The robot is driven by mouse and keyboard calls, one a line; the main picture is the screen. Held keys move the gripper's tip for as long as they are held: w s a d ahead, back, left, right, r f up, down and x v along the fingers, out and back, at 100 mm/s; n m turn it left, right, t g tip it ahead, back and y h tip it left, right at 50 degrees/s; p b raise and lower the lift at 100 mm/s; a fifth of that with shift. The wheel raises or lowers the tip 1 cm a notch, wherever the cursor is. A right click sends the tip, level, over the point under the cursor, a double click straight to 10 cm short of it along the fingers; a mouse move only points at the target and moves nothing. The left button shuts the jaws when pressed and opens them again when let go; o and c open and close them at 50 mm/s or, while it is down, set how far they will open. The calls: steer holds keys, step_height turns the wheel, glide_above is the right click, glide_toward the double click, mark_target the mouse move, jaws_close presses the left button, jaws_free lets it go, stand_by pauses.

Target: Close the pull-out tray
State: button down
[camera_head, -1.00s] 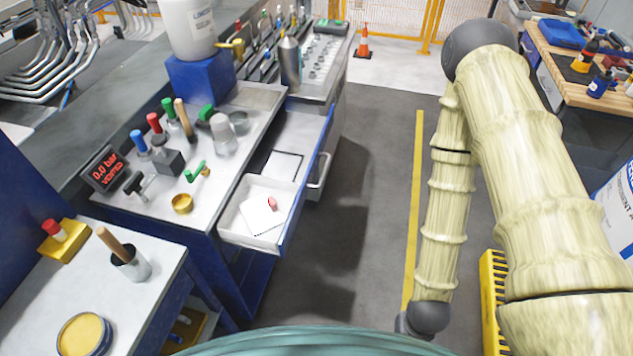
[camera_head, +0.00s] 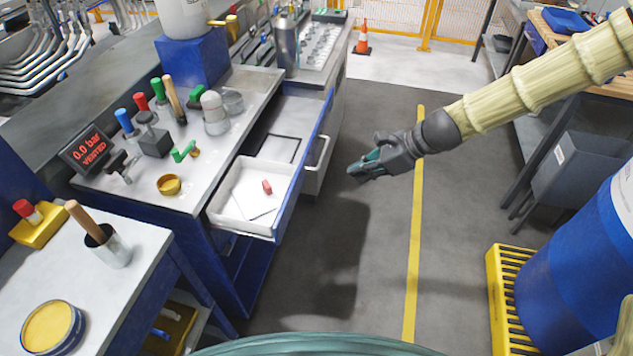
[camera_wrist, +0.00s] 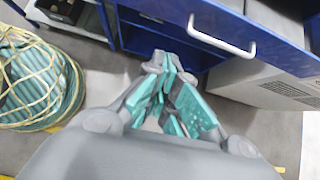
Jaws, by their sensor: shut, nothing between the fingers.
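The pull-out tray (camera_head: 233,225) is a white bin inside a blue-fronted drawer (camera_head: 301,180), which stands pulled out from the workbench. A small red object (camera_head: 267,187) and a white sheet lie in it. The drawer's pale bar handle (camera_head: 318,164) is on its outer face; a bar handle on a blue front also shows in the wrist view (camera_wrist: 222,42). My gripper (camera_head: 357,173) is in front of the drawer, to the right of the handle and apart from it. Its teal fingers are shut and empty; they also show in the wrist view (camera_wrist: 165,85).
The bench top (camera_head: 130,190) holds a gauge display, coloured valves and a yellow ring. A blue drum (camera_head: 570,270) on a yellow pallet stands at the right. An orange cone (camera_head: 362,40) is at the back. The grey floor beside the drawer is clear.

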steer(key=r, duration=0.1)
steer(key=p, duration=0.1)
glide_toward(302, 184)
step_height(302, 184, down, 4)
steer(key=a, duration=0.2)
steer(key=shift+w+a, duration=0.35)
steer(key=shift+w, duration=0.2)
steer(key=shift+r, duration=0.1)
stand_by(0.3)
